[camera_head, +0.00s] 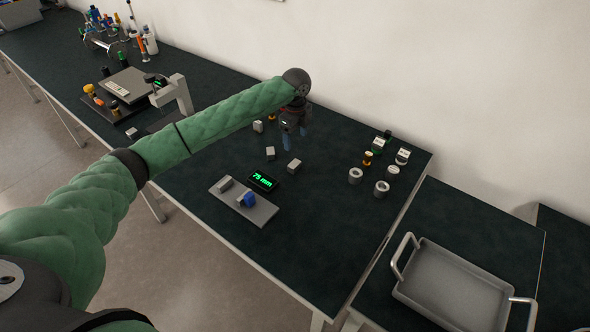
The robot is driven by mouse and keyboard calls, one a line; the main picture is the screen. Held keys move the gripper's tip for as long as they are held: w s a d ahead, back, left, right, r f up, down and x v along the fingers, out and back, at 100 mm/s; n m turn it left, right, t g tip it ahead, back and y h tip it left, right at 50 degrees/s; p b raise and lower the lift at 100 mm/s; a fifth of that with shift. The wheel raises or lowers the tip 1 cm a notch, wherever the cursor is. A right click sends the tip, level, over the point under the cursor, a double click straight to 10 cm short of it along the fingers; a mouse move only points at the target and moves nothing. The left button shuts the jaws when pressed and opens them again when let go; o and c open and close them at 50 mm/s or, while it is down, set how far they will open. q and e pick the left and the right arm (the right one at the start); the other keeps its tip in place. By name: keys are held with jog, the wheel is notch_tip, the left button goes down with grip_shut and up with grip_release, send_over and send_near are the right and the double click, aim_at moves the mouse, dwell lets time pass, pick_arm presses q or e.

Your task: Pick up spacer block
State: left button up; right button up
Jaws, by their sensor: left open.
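Several small grey blocks that look like spacer blocks lie on the dark table. One block (270,153) is just left of and below my left gripper, and another block (293,166) is below it. A third block (257,126) lies to its left, partly near my arm. My left gripper (295,139) points down with its blue-tipped fingers apart and nothing visible between them. It appears to hover above the table, and I cannot tell its exact height. My right gripper is not in view.
A grey plate (262,214) carries a small grey block and a blue part, beside a display (263,181) reading 75 mm. Metal rings (381,189) and small parts stand to the right. A grey handled tray (455,290) is at lower right.

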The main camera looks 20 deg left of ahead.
pick_arm(q)
jog(key=b, duration=0.4)
send_over(294, 163)
jog(key=f, duration=0.4)
jog(key=shift+w+d+f, duration=0.2)
jog(key=shift+f, duration=0.1)
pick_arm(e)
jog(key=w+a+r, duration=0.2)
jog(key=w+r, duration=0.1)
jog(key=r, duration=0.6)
pick_arm(q)
jog(key=shift+f+p, duration=0.7)
jog(key=shift+f, duration=0.55)
jog(key=f, duration=0.1)
jog(key=f+p, duration=0.2)
jog(key=shift+s+a+f, duration=0.1)
jog(key=shift+s+f, duration=0.1)
jog(key=shift+s, duration=0.1)
jog(key=shift+f, duration=0.85)
jog(key=c, duration=1.2)
jog(key=shift+c, duration=0.5)
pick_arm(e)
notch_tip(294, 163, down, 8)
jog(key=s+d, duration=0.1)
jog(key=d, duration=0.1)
pick_arm(q)
jog(key=shift+r, duration=0.1)
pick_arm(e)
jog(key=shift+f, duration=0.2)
